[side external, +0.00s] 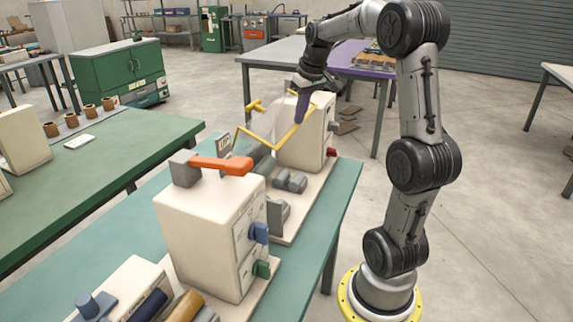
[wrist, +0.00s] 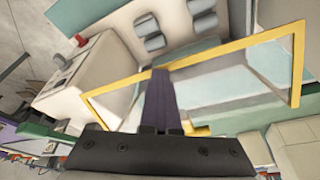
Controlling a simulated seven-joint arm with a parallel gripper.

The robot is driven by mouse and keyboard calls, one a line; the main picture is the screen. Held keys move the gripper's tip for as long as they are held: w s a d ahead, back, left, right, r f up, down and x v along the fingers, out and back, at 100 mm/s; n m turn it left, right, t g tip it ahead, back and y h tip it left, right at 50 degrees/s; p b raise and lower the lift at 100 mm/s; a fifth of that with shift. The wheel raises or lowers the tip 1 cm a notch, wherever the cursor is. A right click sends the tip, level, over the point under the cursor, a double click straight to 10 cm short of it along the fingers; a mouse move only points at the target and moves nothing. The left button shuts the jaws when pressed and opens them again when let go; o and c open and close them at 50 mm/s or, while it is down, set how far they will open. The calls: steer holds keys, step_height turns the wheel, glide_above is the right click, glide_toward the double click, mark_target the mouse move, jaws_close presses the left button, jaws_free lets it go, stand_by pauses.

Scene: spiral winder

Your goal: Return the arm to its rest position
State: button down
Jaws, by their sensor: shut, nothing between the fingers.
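My gripper (side external: 300,115) is shut and empty, pointing down at the far end of the winder. Its purple fingers (wrist: 162,102) reach the upper bar of a yellow-framed guard (wrist: 230,48) in the wrist view; I cannot tell whether they touch it. The yellow frame (side external: 257,137) stands tilted between the winder's two cream housings, the near one (side external: 200,225) and the far one (side external: 310,152). My arm is bent, reaching over the bench from its base on the right.
The near housing has an orange lever (side external: 222,165) on top and blue (side external: 259,233) and green (side external: 262,269) knobs. The teal bench (side external: 343,205) carries the machine. A green table (side external: 130,150) stands left, a grey table (side external: 268,52) behind.

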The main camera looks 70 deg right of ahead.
steer(key=shift+a+f, duration=0.15)
steer(key=shift+a, duration=0.05)
